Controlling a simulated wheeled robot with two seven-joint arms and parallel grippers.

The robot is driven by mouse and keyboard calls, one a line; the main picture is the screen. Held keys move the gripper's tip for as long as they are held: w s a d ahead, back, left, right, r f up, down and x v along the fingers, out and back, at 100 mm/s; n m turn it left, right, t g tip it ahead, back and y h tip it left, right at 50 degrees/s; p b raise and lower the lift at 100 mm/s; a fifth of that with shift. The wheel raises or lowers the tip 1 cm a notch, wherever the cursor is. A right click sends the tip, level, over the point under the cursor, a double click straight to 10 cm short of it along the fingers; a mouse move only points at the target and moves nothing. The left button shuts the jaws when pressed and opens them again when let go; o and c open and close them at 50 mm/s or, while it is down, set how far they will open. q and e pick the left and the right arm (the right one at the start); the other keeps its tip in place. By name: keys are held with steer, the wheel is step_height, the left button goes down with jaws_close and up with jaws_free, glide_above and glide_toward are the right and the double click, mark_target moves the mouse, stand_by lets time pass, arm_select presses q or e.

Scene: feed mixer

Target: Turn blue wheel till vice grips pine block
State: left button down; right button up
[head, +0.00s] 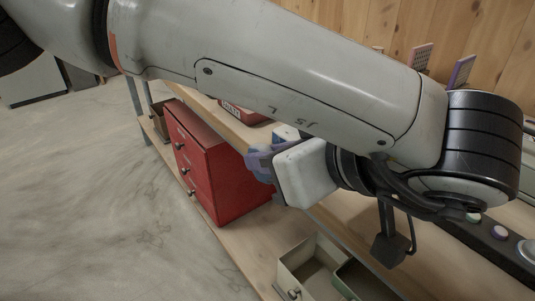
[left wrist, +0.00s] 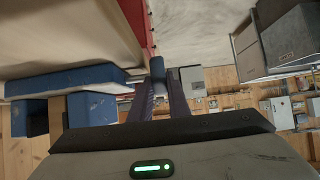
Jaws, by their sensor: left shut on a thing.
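Whether both jaws touch the block I cannot tell. A rounded blue part, apparently the blue wheel (left wrist: 157,68), sits at the tips of my left gripper (left wrist: 159,88), which is shut on it. My arm hides most of the vice and the block. My right gripper is out of view.
A red drawer cabinet (head: 220,165) stands below the bench at the left of my gripper. Open bins (head: 312,262) sit on the lower shelf. A red box (head: 243,113) lies on the bench behind my arm. The floor at the left is clear.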

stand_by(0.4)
arm_select(q)
steer(key=c, duration=1.7)
jaws_free()
steer(key=shift+r, duration=0.1)
step_height(320, 180, up, 10)
steer(key=shift+f+p, duration=0.1)
steer(key=shift+p, duration=1.05)
